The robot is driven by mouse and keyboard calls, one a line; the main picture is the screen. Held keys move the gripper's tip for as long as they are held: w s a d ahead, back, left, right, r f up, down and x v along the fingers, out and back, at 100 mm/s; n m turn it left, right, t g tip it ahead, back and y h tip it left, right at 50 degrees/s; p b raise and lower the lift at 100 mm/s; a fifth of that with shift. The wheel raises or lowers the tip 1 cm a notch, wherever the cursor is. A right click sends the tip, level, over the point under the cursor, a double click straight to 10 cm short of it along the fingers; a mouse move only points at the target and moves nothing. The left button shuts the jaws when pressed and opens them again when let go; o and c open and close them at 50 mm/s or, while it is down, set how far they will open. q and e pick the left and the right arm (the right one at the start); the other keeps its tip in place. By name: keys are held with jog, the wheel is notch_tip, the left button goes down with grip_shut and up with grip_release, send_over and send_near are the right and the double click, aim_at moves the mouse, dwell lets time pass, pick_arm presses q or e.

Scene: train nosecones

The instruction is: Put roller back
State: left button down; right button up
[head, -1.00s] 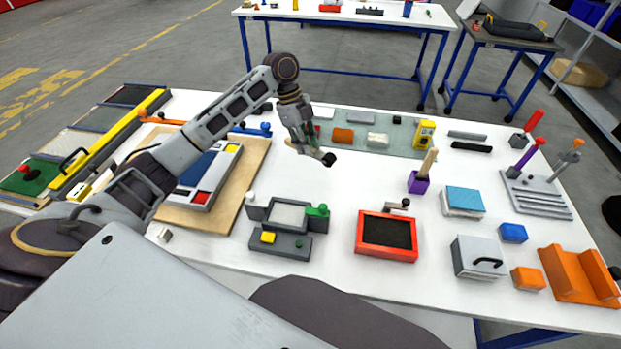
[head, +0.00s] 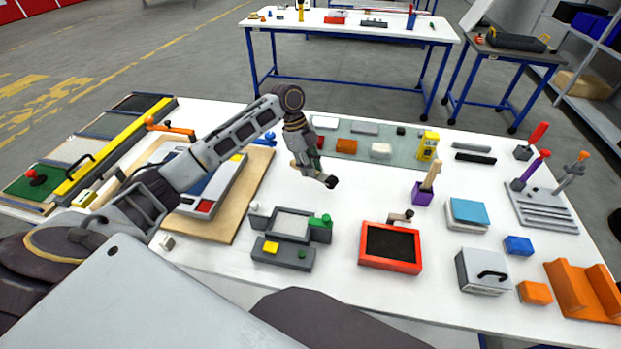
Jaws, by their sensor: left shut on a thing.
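My left gripper (head: 303,165) is above the white table, behind the grey stamp-like device. It is shut on a small tool with a tan part and a dark end (head: 331,182) that points right and down; this looks like the roller, but it is small and partly hidden by the fingers. A red tray (head: 366,262) with a dark inside stands on the table to the right and nearer. A small grey and brown piece (head: 401,216) stands at the tray's back edge. My right gripper is out of view.
The grey device (head: 282,254) with green and yellow parts sits left of the red tray. A purple holder (head: 422,195) with a wooden tool is behind right. A blue-topped block (head: 467,213) and a grey box (head: 483,271) stand right. White table is clear between gripper and tray.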

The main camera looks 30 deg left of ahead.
pick_arm(q)
jog(key=shift+f, duration=0.35)
notch_tip(320, 180, down, 3)
jog(key=shift+r, duration=0.1)
jog(key=shift+f, duration=0.8)
jog(key=c, duration=1.3)
grip_release()
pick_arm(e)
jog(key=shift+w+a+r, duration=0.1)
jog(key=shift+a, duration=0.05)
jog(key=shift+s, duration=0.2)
